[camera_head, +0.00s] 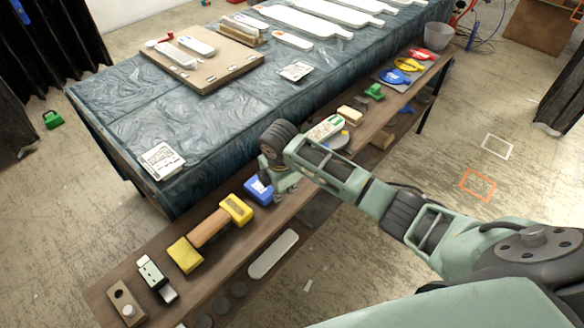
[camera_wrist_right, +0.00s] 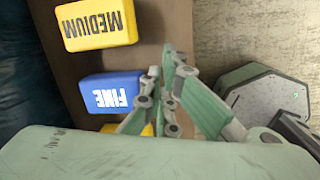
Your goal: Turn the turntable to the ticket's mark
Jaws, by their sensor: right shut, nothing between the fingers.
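My right gripper (camera_head: 278,188) is shut and empty above the brown bench, beside the blue block (camera_head: 258,190). In the right wrist view the shut fingertips (camera_wrist_right: 168,62) are just right of this block, marked FINE (camera_wrist_right: 112,92). A grey disc (camera_head: 339,142), partly hidden by my right arm, lies on the bench; I cannot tell whether it is the turntable. A square brown board (camera_head: 207,79) with white pieces lies on the covered table. Two white printed cards lie there, one at the near end (camera_head: 161,161) and one farther back (camera_head: 295,71); their print is too small to read. My left gripper is out of view.
A grey bucket (camera_head: 438,36) stands at the far end. Floor is open on the right.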

